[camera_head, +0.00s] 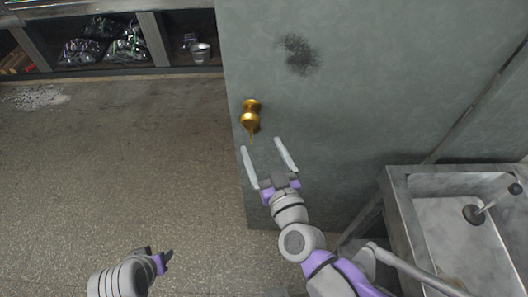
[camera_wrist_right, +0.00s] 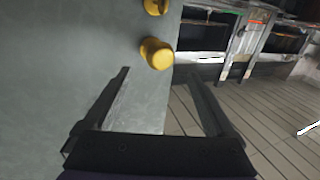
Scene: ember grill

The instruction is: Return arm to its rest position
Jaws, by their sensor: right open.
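My right gripper (camera_head: 261,145) is open and empty in the head view. It also shows in the wrist view (camera_wrist_right: 158,75), with its two dark fingers spread apart. A gold door knob (camera_head: 250,118) sits just beyond the fingertips, near the left edge of a grey-green door (camera_head: 350,90). In the wrist view the round knob (camera_wrist_right: 157,54) is ahead of the fingers, apart from them. My left gripper (camera_head: 160,260) shows at the bottom of the head view, seen small and at an angle, so its opening is unclear.
A metal sink (camera_head: 400,190) with a tap stands at the right. The floor (camera_head: 110,170) left of the door is clear apart from pale debris (camera_head: 35,98).

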